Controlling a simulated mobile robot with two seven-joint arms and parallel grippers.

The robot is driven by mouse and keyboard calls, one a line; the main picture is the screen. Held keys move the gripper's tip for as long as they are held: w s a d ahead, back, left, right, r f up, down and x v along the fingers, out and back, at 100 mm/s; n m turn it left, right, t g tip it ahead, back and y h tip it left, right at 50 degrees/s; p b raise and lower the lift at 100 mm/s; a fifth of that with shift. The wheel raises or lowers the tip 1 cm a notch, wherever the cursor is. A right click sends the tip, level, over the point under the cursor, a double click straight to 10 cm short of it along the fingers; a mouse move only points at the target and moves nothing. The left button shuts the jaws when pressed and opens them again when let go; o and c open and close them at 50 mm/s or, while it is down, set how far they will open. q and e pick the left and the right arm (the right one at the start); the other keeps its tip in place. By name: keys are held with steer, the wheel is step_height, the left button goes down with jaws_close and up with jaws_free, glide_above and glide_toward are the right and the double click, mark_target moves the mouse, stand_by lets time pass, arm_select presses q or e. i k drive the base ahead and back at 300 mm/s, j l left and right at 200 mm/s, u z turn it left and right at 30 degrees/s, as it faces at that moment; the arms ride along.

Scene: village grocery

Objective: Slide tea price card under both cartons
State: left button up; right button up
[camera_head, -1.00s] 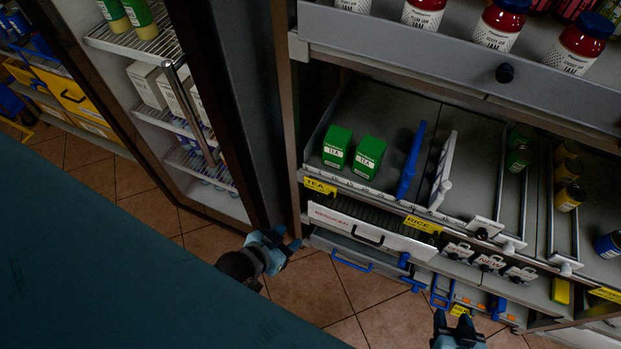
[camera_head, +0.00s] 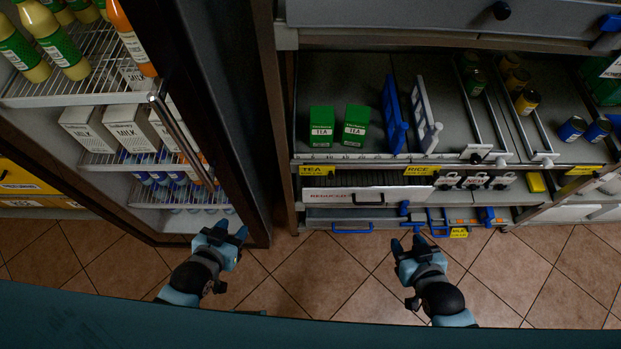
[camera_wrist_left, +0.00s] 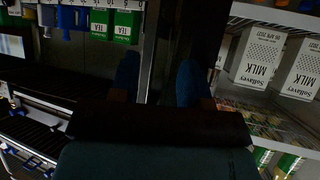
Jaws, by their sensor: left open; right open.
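Two green tea cartons stand upright side by side on the grey shelf, a left one (camera_head: 321,126) and a right one (camera_head: 356,125). They also show upside down at the top of the left wrist view (camera_wrist_left: 123,25). The yellow TEA price card (camera_head: 316,170) is on the shelf's front edge, below and slightly left of the left carton. My left gripper (camera_head: 231,229) is open and empty, low in front of the fridge and left of the card. My right gripper (camera_head: 408,243) is open and empty, in front of the lower drawers. Both are apart from card and cartons.
Blue (camera_head: 394,115) and white (camera_head: 424,115) dividers stand right of the cartons. A yellow RICE card (camera_head: 420,171) is on the same edge. A REDUCED drawer (camera_head: 368,196) with a dark handle lies below. The fridge with milk cartons (camera_head: 134,128) stands at left.

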mark_target(329, 171)
steer(key=j, duration=0.85)
steer(key=k+j, duration=0.1)
steer(key=j, duration=0.75)
